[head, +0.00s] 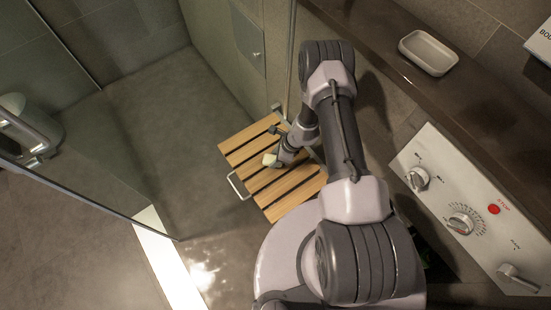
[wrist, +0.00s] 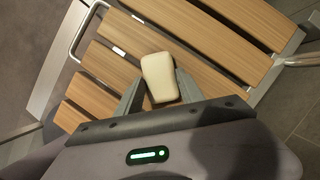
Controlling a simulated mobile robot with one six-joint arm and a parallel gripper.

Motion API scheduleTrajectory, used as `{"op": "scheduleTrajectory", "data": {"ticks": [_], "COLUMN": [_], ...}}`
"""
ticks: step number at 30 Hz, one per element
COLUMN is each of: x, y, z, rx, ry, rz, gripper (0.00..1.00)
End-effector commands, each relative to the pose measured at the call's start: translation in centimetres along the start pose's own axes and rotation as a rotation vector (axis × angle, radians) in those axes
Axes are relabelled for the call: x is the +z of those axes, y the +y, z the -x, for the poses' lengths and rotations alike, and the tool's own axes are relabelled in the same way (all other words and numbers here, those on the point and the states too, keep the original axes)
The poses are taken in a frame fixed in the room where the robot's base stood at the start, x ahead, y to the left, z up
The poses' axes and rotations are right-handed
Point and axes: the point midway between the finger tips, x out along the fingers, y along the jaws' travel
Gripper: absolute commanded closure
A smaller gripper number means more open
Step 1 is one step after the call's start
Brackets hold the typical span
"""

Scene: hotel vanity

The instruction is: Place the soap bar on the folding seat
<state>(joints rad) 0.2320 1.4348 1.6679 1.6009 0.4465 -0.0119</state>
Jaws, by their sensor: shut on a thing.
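The soap bar (wrist: 160,77) is a cream block with rounded corners. My gripper (wrist: 158,88) is shut on it, with one dark finger at each side. In the head view the soap (head: 269,160) shows as a small pale block at the tip of my gripper (head: 275,158), over the folding seat. The folding seat (head: 285,192) has wooden slats and a metal frame, and is folded down. Its slats (wrist: 205,45) fill much of the wrist view behind the soap. I cannot tell whether the soap touches the slats.
An empty white soap dish (head: 428,53) sits on the dark ledge (head: 385,45) at upper right. A control panel (head: 470,215) with knobs is at right. A glass shower screen edge (head: 110,205) is at left. A metal loop (head: 236,185) sticks out from the seat's left side.

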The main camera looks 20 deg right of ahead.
Motion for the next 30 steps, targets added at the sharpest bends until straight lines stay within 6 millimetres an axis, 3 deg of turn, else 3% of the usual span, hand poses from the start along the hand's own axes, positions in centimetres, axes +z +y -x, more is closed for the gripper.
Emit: {"op": "scheduleTrajectory", "data": {"ticks": [6,7,10,20,23,30], "x": [-0.1,-0.1,-0.1,0.0,0.2,0.2], "y": [0.0,0.0,0.0,0.1,0.0,-0.1], "z": [-0.3,-0.3,-0.2,0.1,2.0,9.0], "rx": [0.000,0.000,0.000,0.000,-0.001,-0.002], "ry": [0.000,0.000,0.000,0.000,0.000,0.000], "rz": [-0.001,-0.001,-0.001,-0.001,-0.003,-0.003], "gripper": [1.00,0.53,0.34,0.33,0.33,0.33]}}
